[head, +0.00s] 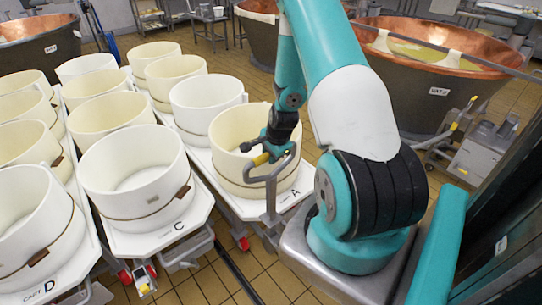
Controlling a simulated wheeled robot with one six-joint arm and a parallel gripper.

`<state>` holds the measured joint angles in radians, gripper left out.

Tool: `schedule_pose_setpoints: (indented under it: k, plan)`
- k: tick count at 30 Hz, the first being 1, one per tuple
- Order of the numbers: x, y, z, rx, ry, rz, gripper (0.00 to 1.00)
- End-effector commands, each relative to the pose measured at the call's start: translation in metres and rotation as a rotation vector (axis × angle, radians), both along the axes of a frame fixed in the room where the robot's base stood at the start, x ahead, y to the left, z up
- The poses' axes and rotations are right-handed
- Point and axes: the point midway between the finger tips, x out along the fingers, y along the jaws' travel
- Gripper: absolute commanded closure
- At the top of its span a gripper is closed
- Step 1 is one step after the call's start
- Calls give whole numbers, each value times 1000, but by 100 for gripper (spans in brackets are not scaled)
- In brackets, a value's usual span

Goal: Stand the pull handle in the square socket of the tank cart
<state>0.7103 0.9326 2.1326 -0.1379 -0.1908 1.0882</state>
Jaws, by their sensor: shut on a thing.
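My gripper (262,153) is at the middle of the head view, above the front of the cart marked A (305,184). It is shut on the grey tubular pull handle (271,197), near a yellow part at the handle's top. The handle has a bent upper bar and a post that hangs roughly upright. The post's lower end is near the front edge of cart A. The square socket is not clearly visible, and I cannot tell whether the post is in it or only in front of it.
A cream round mould (230,172) stands on cart A, just behind the handle. Carts marked C (172,229) and D (62,280) with several white moulds fill the left. Copper vats (425,95) stand behind my arm. Tiled floor (245,280) shows in front.

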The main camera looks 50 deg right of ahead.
Motion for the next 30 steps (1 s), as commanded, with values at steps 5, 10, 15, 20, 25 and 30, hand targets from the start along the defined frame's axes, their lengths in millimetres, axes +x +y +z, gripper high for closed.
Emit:
schedule_pose_setpoints:
  k: [5,10,15,20,25,30]
  plan:
    - [1,-1,15,-2,-3,0,100]
    - [1,-1,25,-2,-3,0,100]
    - [1,-1,36,-2,-3,0,100]
    - [1,-1,46,-2,-4,0,100]
    - [1,-1,55,-2,-3,0,100]
    - [1,0,58,-2,-3,0,100]
